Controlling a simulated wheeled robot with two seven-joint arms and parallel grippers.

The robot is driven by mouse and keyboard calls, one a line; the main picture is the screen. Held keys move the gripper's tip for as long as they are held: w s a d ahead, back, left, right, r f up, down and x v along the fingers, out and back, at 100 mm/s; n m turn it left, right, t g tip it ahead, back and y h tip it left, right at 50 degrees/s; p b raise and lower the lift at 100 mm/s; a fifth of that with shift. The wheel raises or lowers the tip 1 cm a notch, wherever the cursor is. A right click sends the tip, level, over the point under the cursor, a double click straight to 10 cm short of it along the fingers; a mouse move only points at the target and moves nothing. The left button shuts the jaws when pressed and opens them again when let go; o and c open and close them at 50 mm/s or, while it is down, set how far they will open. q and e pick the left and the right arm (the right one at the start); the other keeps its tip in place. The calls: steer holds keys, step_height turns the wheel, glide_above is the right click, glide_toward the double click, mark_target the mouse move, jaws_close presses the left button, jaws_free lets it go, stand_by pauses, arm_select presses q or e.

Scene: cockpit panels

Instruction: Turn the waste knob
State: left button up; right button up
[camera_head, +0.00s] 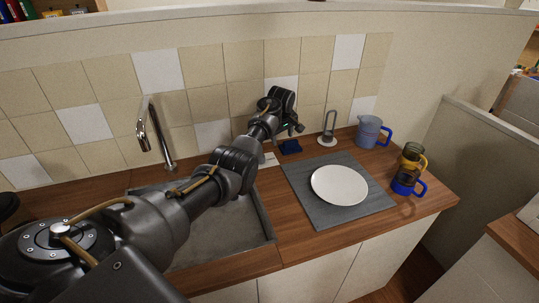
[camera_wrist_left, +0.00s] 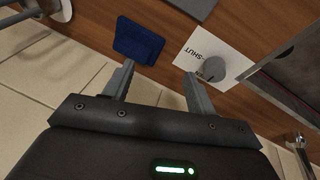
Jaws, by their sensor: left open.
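The waste knob (camera_wrist_left: 214,69) is a small grey round knob on a white card (camera_wrist_left: 203,47) in the left wrist view. The card carries the word "SHUT" and another partly covered word. In the head view a bit of the white card (camera_head: 269,160) shows beside my arm; the knob cannot be made out there. My left gripper (camera_wrist_left: 159,72) is open and empty, and the knob lies just right of its right finger, not between the fingers. In the head view this gripper (camera_head: 291,126) is above the back of the counter. My right gripper is not in view.
A blue sponge (camera_wrist_left: 138,42) lies near the left finger. The sink (camera_head: 222,232) is partly behind my arm, with a faucet (camera_head: 152,135) at its back. A grey mat (camera_head: 318,212) with a white plate (camera_head: 339,185), a paper-towel stand (camera_head: 328,129), a pitcher (camera_head: 368,132) and mugs (camera_head: 405,183) stand right.

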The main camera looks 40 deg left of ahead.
arm_select(q)
steer(key=s+a+r+g+h, duration=0.2)
steer(key=s+a+r+g, duration=0.1)
steer(key=s+a, duration=0.35)
steer(key=f, duration=1)
steer(key=shift+d+f, duration=0.25)
steer(key=shift+f, duration=0.05)
steer(key=shift+s, duration=0.1)
steer(key=shift+c, duration=0.4)
steer(key=c, duration=0.9)
